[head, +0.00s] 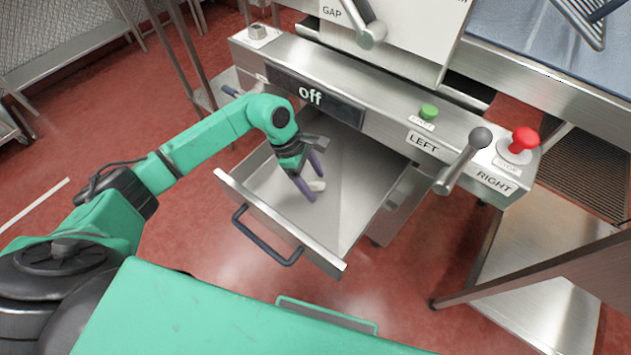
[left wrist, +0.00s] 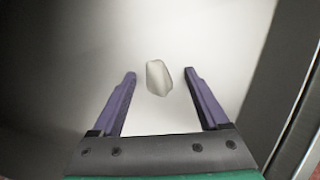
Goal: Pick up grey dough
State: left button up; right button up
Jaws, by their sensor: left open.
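A small pale grey lump of dough (head: 317,185) lies on the floor of the open metal drawer (head: 345,262). A gap shows on both sides of the dough in the left wrist view (left wrist: 159,75). My right gripper is not in view.
The drawer's front wall has a dark handle (head: 268,236). Above the drawer runs a machine panel with an "off" display (head: 311,96), a green button (head: 429,111), a lever (head: 464,160) and a red stop button (head: 524,139).

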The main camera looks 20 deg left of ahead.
pick_arm(q)
jog(key=shift+w+f, duration=0.1)
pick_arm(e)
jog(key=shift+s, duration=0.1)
pick_arm(q)
grip_shut()
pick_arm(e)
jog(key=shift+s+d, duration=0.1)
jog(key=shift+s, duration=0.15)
